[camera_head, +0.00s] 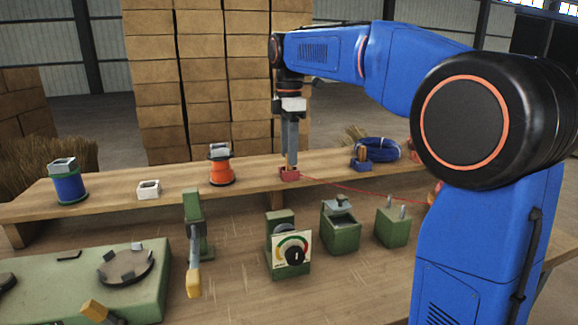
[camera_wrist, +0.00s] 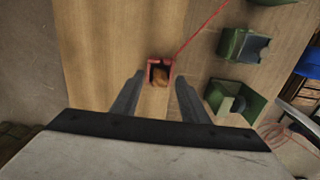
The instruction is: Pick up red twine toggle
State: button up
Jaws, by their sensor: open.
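The red twine toggle (camera_wrist: 160,78) shows in the wrist view as a small brown wooden piece sitting in a red holder (camera_wrist: 160,61). Red twine (camera_wrist: 196,35) runs from the holder. In the head view the red holder (camera_head: 289,175) stands on the raised wooden shelf, and the fingers hide the toggle. My gripper (camera_head: 291,163) points straight down just above the holder. In the wrist view my gripper (camera_wrist: 159,76) is open, with one finger on each side of the toggle and a gap to both. It holds nothing.
On the shelf (camera_head: 110,198) stand a blue spool (camera_head: 69,188), a white block (camera_head: 148,189), an orange spool (camera_head: 221,170) and a blue twine coil (camera_head: 378,149) by its blue holder (camera_head: 362,165). Green fixtures, including a dial box (camera_head: 289,252), stand on the bench in front.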

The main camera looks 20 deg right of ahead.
jog(key=shift+f, duration=1.05)
grip_shut()
jog(key=shift+r, duration=0.1)
